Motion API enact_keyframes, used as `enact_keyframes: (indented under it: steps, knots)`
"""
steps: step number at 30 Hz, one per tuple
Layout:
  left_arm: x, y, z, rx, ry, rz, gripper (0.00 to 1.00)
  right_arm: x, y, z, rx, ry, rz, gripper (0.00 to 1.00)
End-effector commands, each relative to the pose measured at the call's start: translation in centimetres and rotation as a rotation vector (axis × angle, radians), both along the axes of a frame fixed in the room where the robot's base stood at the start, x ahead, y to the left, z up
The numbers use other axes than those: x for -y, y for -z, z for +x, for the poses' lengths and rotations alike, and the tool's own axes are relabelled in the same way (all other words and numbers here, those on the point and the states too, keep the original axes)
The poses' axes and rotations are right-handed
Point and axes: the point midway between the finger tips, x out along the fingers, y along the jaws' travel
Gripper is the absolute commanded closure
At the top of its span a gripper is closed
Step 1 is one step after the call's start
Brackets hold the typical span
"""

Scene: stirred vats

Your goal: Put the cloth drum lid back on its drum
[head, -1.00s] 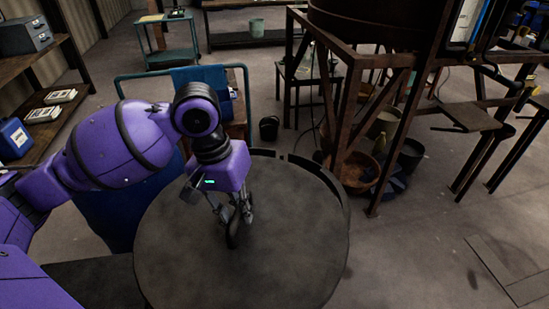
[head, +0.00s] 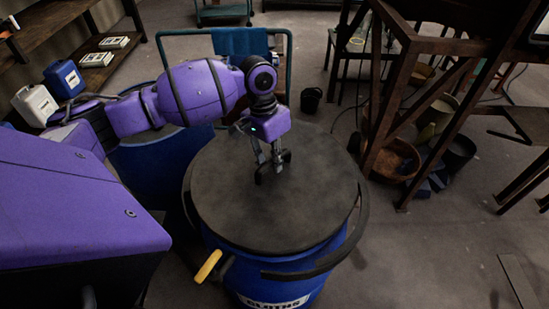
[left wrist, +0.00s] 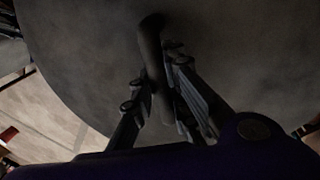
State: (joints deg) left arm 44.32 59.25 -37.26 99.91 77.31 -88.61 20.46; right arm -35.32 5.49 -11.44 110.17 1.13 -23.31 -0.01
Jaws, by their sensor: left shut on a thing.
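The cloth drum lid (head: 280,205) is a wide, dark grey disc with a bar handle in its middle. My left gripper (head: 271,165) is shut on that handle. In the left wrist view the fingers (left wrist: 158,88) close on both sides of the handle, with the lid (left wrist: 235,60) filling the background. The blue cloth drum (head: 262,268) is directly under the lid, with a white label reading CLOTHS at its front. The lid hides the drum's mouth. I cannot tell whether the lid rests on the rim or hangs just above it. My right gripper is out of view.
A dark ring band (head: 310,266) curves outside the drum's front right, and a yellow lever (head: 208,266) sticks out front left. Another blue drum (head: 155,160) stands left. A cart with a blue cloth (head: 240,42) is behind. A rusty frame (head: 395,75) stands right, with open floor before it.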

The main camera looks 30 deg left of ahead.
Motion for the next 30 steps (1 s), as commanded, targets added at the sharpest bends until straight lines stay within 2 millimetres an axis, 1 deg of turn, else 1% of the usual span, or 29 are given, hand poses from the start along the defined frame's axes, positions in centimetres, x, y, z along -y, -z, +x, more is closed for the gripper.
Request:
enact_keyframes:
  steps: [1,5,10,15,18,22,30]
  knots:
    - [0.0,0.5,0.0,-0.001,0.0,-0.001,1.0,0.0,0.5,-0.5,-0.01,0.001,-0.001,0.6]
    - [0.0,1.6,0.0,-0.003,0.001,-0.001,1.0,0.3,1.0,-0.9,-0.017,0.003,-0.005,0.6]
    - [0.1,3.5,0.0,-0.005,0.001,-0.002,1.0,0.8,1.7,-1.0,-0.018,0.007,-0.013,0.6]
    - [0.0,5.2,0.0,-0.004,-0.001,0.0,1.0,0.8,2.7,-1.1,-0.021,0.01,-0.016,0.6]
    - [0.0,5.8,0.0,-0.002,-0.001,0.0,1.0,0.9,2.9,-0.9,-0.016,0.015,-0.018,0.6]
    - [0.1,6.1,0.1,0.003,-0.002,-0.001,1.0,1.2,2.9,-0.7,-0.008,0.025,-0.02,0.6]
    - [0.0,5.9,0.2,0.007,-0.001,-0.001,1.0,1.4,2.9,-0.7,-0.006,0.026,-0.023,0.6]
